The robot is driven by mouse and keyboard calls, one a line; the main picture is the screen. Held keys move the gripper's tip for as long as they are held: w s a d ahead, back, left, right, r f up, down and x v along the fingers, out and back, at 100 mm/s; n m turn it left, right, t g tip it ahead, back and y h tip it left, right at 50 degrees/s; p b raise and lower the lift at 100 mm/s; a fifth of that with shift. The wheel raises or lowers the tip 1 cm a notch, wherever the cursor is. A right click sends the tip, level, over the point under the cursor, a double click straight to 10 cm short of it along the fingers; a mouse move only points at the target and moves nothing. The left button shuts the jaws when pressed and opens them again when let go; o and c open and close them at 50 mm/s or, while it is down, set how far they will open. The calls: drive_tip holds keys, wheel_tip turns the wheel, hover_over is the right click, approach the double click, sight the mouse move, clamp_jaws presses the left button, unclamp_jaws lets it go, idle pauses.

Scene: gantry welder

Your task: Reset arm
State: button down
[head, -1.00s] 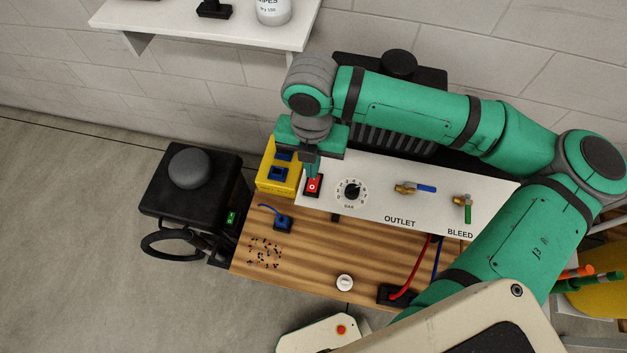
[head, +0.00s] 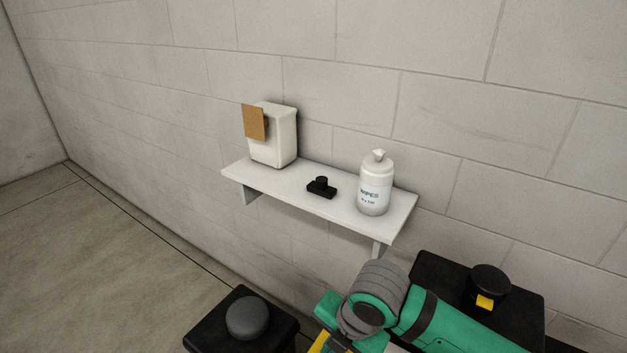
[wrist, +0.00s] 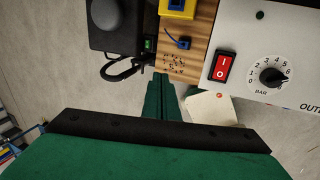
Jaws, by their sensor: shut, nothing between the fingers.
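My gripper (wrist: 161,98) shows in the wrist view with its two green fingers together and nothing between them. The fingertips appear just below the scattered small bits on the wooden bench (wrist: 200,35) in the picture; their height above it is unclear. The red rocker switch (wrist: 222,68) on the white panel (wrist: 240,30) is right of the fingers and apart from them. In the head view my green arm (head: 450,325) is bent at the bottom right, and the fingertips are out of frame.
A wall shelf (head: 405,210) holds a white dispenser (head: 275,140), a small black part (head: 321,188) and a wipes bottle (head: 375,187). A black box with a round knob (head: 247,317) stands low left of my arm. A dial (wrist: 272,77) and yellow holder (wrist: 177,8) are near the switch.

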drive_tip(key=w+a+r+m+t+y, duration=0.4)
drive_tip(key=w+a+r+t+y, duration=0.15)
drive_tip(key=a+r, duration=0.45)
drive_tip(key=w+a+r+m+t+y, duration=0.4)
drive_tip(key=a+r+y, duration=0.25)
drive_tip(key=a, duration=0.65)
drive_tip(key=s+d+f+m+t+h, duration=0.2)
drive_tip(key=s+d+f+m+h, duration=0.15)
drive_tip(key=f+m, duration=0.3)
drive_tip(key=s+d+f+m+t+h, duration=0.35)
drive_tip(key=f+m+h, duration=0.2)
drive_tip(key=m, duration=0.25)
drive_tip(key=s+d+f+m+t+h, duration=0.2)
drive_tip(key=s+d+f+m+h, duration=0.15)
drive_tip(key=f+m, duration=0.4)
drive_tip(key=s+d+f+g+h, duration=0.1)
drive_tip(key=s+d+f, duration=0.3)
drive_tip(key=s, duration=0.8)
drive_tip(key=s+d+f+n+g+h, duration=0.1)
drive_tip(key=s+d+f, duration=0.3)
drive_tip(key=s, duration=0.8)
drive_tip(key=shift+s+d+f+g, duration=0.2)
drive_tip(key=shift+f+g, duration=0.35)
drive_tip(key=shift+g, duration=0.25)
